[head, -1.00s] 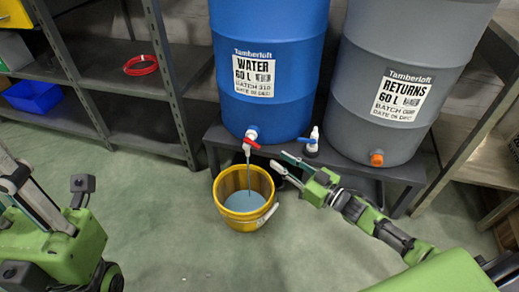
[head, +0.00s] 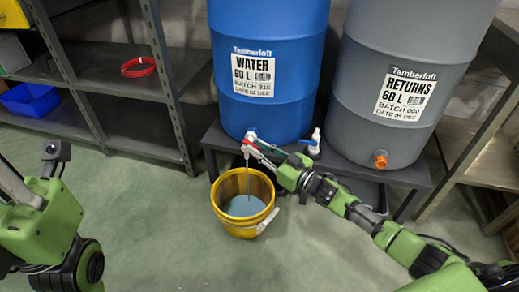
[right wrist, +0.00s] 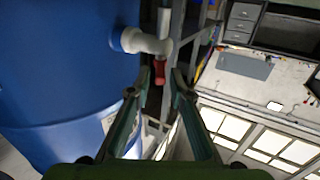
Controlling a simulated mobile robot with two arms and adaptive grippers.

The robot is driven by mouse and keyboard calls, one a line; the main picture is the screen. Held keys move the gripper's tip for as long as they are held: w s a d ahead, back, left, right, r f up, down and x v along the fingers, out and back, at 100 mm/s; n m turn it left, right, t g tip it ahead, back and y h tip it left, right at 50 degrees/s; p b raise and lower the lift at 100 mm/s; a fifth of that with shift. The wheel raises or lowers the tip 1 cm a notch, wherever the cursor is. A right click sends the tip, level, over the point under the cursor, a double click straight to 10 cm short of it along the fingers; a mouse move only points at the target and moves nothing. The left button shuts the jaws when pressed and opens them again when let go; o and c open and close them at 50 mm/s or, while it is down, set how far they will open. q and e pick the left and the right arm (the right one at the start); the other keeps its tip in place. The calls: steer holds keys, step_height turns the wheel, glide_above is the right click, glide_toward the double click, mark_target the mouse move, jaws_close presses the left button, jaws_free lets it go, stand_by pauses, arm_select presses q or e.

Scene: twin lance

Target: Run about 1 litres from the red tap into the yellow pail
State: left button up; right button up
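The red tap (head: 248,143), a white spout with a red lever, is low on the front of the blue water barrel (head: 268,60). A thin stream runs from it into the yellow pail (head: 240,228) on the floor, where a blue-grey pool of water (head: 243,206) shows. My right gripper (head: 266,151) is at the tap, coming from the right. In the right wrist view its two fingers (right wrist: 160,80) stand apart, with the red lever (right wrist: 160,72) between their tips; a gap shows beside it. My left arm shows at lower left, but its fingertips do not.
A second tap with a blue lever (head: 313,144) stands just right of the red one. The grey returns barrel (head: 400,90) with an orange outlet is on the same dark bench (head: 345,172). Shelves (head: 120,132) stand at left. The floor around the pail is clear.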

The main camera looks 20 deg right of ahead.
jaws_close()
steer(key=shift+w+d+n+g+y, duration=0.15)
steer(key=shift+d+n+g+y, duration=0.1)
steer(key=shift+n+g+y, duration=0.35)
steer(key=shift+w+d+n+g+y, duration=0.1)
steer(key=shift+d+n+g+y, duration=0.2)
steer(key=shift+y, duration=0.4)
steer(key=shift+o, duration=2.1)
jaws_free()
steer(key=shift+a, duration=0.1)
steer(key=v, duration=1.2)
